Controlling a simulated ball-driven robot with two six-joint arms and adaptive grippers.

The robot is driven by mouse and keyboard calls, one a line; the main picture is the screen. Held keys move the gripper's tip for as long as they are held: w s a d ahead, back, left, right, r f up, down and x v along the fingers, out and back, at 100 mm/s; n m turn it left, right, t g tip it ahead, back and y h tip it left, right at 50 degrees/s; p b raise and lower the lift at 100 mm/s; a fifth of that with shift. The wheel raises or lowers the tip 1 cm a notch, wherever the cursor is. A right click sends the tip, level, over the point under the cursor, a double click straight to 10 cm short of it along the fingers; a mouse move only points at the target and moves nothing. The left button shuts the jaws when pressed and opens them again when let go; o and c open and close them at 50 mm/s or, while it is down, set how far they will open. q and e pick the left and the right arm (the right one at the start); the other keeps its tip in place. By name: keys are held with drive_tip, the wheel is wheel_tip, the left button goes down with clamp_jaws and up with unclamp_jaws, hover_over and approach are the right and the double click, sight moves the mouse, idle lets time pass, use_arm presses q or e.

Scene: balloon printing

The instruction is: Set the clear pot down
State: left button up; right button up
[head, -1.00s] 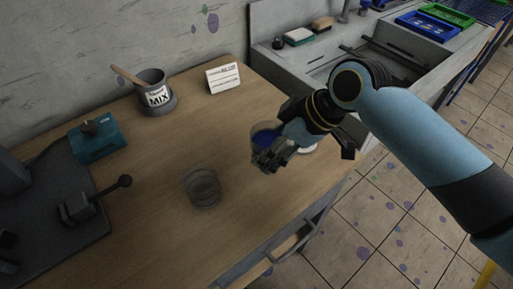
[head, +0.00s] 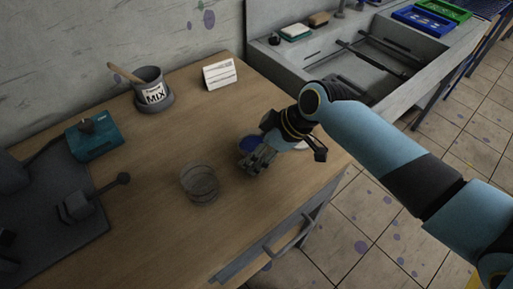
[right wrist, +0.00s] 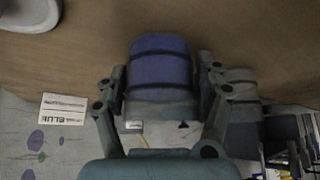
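My right gripper (head: 258,160) is low over the wooden table and shut on a clear pot (head: 248,144) with blue in it. In the right wrist view the blue-filled, ringed pot (right wrist: 160,75) sits between the two fingers of the right gripper (right wrist: 162,90). The gripper partly hides it in the head view, and I cannot tell whether its base touches the table. Another clear ribbed pot (head: 200,184) stands on the table, apart from the gripper, to its left. My left gripper is not in view.
A grey MIX pot (head: 153,92) with a wooden stick and a white card (head: 220,74) stand near the wall. A teal box (head: 95,138) and a dark lever device (head: 80,205) are at left. The sink (head: 350,60) is beyond the table.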

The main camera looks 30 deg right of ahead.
drive_tip(key=o, duration=0.4)
drive_tip(key=shift+o, duration=0.2)
drive_tip(key=shift+r, duration=0.25)
drive_tip(key=v, duration=1.2)
drive_tip(key=shift+f, duration=0.1)
